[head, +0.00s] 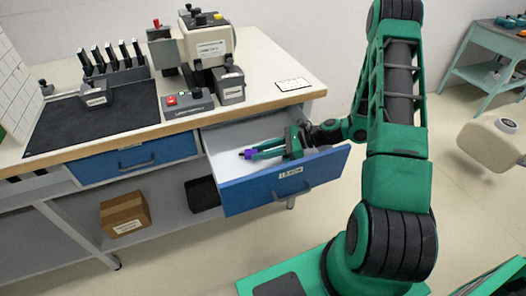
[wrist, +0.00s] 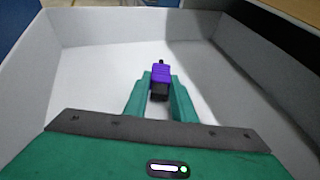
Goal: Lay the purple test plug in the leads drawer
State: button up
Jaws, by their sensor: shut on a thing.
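The purple test plug (wrist: 161,73) is between the fingertips of my gripper (wrist: 159,92), with a dark end toward me and a dark tip pointing away. In the head view the plug (head: 248,155) shows small at the end of my gripper (head: 262,151). The gripper is shut on it. Both are inside the open leads drawer (head: 245,196), which has a blue front and pale inside walls. The drawer floor around the plug looks bare. I cannot tell whether the plug touches the floor.
A second blue drawer (head: 130,160) is shut at the left. Above, the workbench top (head: 262,101) carries a dark mat (head: 92,122), a red-buttoned control box (head: 188,106) and other devices. A cardboard box (head: 125,214) and a black bin (head: 204,194) sit on the lower shelf.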

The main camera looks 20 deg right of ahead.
jog(key=shift+s+f, duration=0.15)
jog(key=shift+f, duration=0.45)
jog(key=o, duration=1)
jog(key=shift+s, duration=0.1)
jog(key=shift+w+r, duration=0.2)
jog(key=shift+r, duration=0.05)
jog(key=v, duration=0.7)
jog(key=shift+d+r, duration=0.25)
jog(key=shift+r, duration=0.25)
jog(key=shift+a, duration=0.1)
